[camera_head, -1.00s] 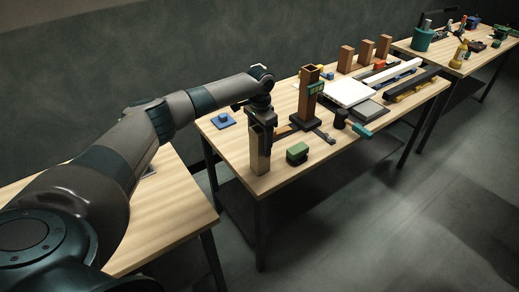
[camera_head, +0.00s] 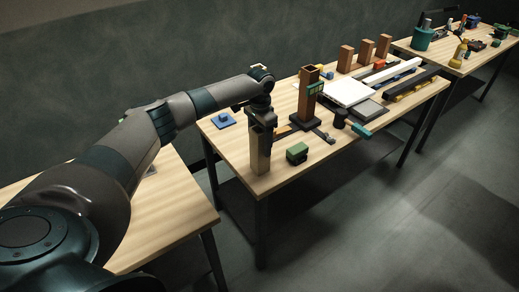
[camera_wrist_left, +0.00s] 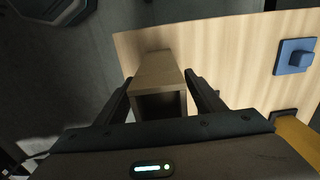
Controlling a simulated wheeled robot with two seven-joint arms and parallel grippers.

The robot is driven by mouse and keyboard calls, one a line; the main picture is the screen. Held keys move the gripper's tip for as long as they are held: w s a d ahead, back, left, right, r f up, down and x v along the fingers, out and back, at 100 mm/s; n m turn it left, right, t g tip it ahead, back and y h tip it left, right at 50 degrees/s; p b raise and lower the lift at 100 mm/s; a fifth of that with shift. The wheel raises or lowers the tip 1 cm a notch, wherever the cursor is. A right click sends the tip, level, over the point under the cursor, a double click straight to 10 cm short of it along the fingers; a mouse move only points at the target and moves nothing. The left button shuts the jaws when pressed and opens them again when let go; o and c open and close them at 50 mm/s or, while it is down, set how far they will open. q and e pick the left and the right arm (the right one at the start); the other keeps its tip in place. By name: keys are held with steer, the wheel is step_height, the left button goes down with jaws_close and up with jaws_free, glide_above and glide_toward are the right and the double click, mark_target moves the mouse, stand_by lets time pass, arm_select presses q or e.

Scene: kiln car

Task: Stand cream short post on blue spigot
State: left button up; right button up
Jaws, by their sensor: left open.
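The cream short post (camera_head: 261,158), which looks tan in this light, stands upright near the front left edge of the middle table. Its hollow top end faces the camera in the left wrist view (camera_wrist_left: 156,72). My left gripper (camera_head: 262,137) is over the top of the post, pointing down. In the left wrist view its open fingers (camera_wrist_left: 157,84) are on either side of the post, with a gap visible on the right. The blue spigot (camera_head: 223,120) is a square plate with a raised block, behind and left of the post. It also shows in the left wrist view (camera_wrist_left: 294,58).
A green block (camera_head: 297,153) lies right of the post. Several brown posts, a white slab (camera_head: 349,93) and bars fill the right half.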

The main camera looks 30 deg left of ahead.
arm_select(q)
steer(key=shift+p, duration=0.5)
stand_by(0.4)
steer(key=c, duration=1.3)
